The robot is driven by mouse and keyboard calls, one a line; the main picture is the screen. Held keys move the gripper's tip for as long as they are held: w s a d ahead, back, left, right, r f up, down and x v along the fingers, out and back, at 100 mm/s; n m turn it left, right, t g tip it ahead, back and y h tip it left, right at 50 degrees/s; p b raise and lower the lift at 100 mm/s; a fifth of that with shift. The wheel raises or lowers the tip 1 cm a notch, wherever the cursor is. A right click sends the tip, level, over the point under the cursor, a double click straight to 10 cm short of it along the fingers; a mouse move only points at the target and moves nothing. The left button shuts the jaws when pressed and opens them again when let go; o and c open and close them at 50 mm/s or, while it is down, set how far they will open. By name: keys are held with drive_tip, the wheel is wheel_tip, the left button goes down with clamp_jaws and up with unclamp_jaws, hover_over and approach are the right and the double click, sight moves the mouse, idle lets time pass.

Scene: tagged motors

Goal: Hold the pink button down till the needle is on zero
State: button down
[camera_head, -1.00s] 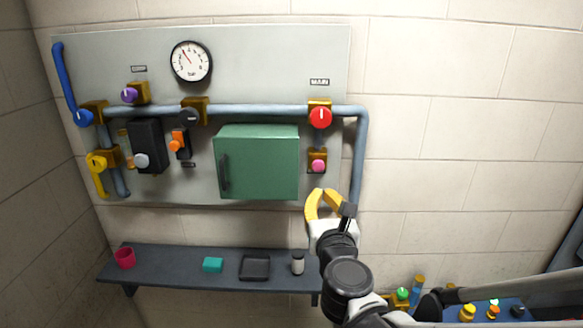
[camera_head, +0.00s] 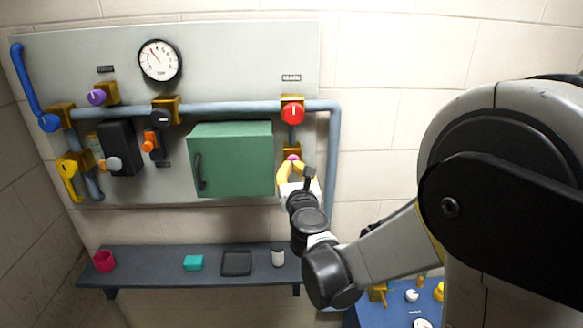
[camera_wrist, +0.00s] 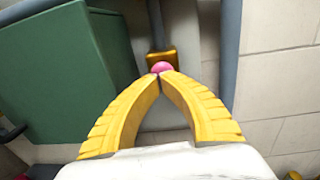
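The pink button (camera_wrist: 162,67) sits on a brass block (camera_wrist: 161,56) below the red knob (camera_head: 293,113), on the grey wall panel (camera_head: 240,60). My gripper (camera_wrist: 161,73) has its two yellow fingers brought together at the tips, right at the button's lower edge. Whether the tips press it or only stand in front of it I cannot tell. The fingers partly cover the button in the head view (camera_head: 293,158). The round white gauge (camera_head: 160,61) is at the panel's top; its red needle points up and left, and its exact reading is too small to tell.
A green cabinet (camera_head: 232,158) stands out from the panel, left of my gripper. A pipe (camera_head: 333,170) runs down on the right. Below is a dark shelf (camera_head: 205,265) with a red cup (camera_head: 104,261), a teal block (camera_head: 193,263) and a small jar (camera_head: 278,257).

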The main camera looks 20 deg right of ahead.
drive_tip(key=shift+w+d+f+b, duration=0.15)
drive_tip(key=shift+w+b, duration=0.55)
drive_tip(key=shift+w, duration=0.25)
drive_tip(key=shift+w+r, duration=0.1)
drive_tip(key=shift+r, duration=0.15)
idle(1.7)
